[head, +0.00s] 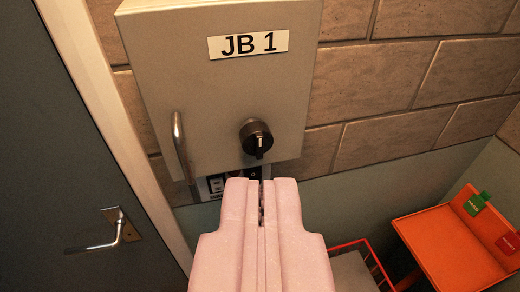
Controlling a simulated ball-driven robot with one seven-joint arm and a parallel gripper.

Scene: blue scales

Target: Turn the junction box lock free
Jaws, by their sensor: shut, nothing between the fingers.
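The junction box (170,60) is a grey cabinet on the brick wall, with a "JB 1" label (248,44) near its top. Its lock (257,138) is a round black knob at the lower right of the door, with its grip ridge pointing about straight down. A metal bar handle (181,148) is at the lower left of the door. The door looks closed. My pale pink gripper (261,184) is shut and empty. Its tips show just below the knob in the picture, apart from it, and cover part of the area under the box.
A grey door (60,150) with a lever handle (115,232) stands at the left. An orange chair (450,250) with green and red tags is at the lower right. A red-rimmed crate (365,255) is beside my gripper. A small panel (216,184) shows under the box.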

